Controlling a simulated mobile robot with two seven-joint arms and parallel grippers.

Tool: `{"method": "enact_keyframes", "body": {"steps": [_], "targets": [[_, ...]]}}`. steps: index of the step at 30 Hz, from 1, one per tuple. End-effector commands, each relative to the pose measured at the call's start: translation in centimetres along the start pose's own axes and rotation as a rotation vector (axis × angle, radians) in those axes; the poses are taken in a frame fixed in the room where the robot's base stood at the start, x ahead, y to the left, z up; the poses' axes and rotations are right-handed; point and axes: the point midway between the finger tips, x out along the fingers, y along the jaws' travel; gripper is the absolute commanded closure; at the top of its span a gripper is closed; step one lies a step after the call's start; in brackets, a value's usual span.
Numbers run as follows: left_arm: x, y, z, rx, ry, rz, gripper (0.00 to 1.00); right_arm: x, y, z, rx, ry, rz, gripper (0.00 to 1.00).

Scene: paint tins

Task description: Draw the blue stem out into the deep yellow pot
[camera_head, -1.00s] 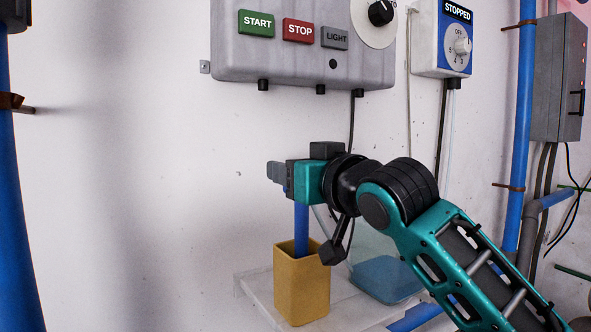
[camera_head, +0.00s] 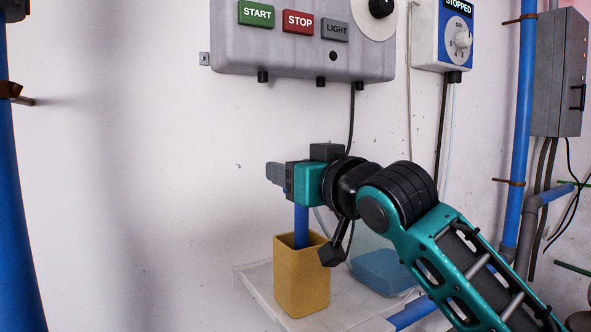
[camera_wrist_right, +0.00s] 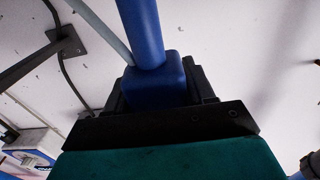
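My right gripper (camera_head: 275,173) is above the deep yellow pot (camera_head: 302,285) in the head view. It is shut on the top of the blue stem (camera_head: 301,226). In the right wrist view the stem (camera_wrist_right: 139,35) runs from a blue block (camera_wrist_right: 155,85) held between my dark fingers. The stem hangs about upright and enters the pot's open top. Its lower end is hidden inside the pot. The pot stands upright on a white shelf (camera_head: 258,287). My left gripper is not in view.
A clear container with blue in its lower part (camera_head: 383,272) stands behind the pot to the right, partly hidden by my arm. A grey control box (camera_head: 300,55) with buttons hangs on the wall above. The wall left of the gripper is clear.

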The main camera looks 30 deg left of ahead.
Motion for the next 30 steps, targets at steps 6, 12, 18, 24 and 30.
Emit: {"method": "enact_keyframes", "body": {"steps": [6, 12, 18, 24, 30], "targets": [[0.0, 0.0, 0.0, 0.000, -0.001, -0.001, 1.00, 0.0, 0.0, 0.0, 0.000, -0.001, 0.000, 0.25], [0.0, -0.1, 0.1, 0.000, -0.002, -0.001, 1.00, 0.0, 0.0, 0.0, 0.000, -0.001, 0.000, 0.20], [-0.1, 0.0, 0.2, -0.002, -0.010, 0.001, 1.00, 0.0, 0.0, 0.0, 0.000, -0.001, 0.000, 0.20], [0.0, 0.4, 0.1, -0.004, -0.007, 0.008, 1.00, -2.4, 0.1, 0.1, 0.001, 0.001, 0.001, 0.20], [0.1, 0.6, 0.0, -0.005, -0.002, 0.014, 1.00, -5.9, 0.1, 0.1, -0.001, 0.001, 0.001, 0.20]]}}
